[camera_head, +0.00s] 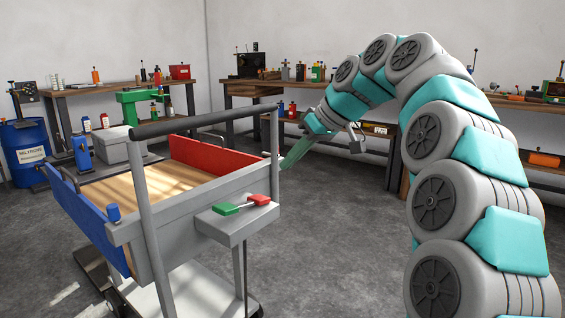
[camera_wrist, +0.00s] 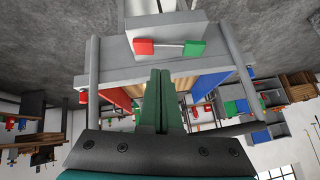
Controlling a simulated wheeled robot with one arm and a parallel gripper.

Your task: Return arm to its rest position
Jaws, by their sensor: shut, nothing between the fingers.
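My arm arches from the right side of the head view over toward the cart. My gripper (camera_head: 296,153) points down and left, close to the cart's right rear corner post. In the wrist view my gripper (camera_wrist: 160,75) shows its two green fingers pressed together, with nothing between them. The grey cart (camera_head: 185,215) stands in front of me, with a wooden bed, a blue side panel and a red side panel. The wrist view shows the cart upside down.
A blue barrel (camera_head: 25,150) stands at the far left. Workbenches with tools and bottles line the walls. A red box (camera_head: 180,72) sits on the left bench, and an orange box (camera_head: 544,159) lies on the right shelf. The concrete floor between cart and arm is clear.

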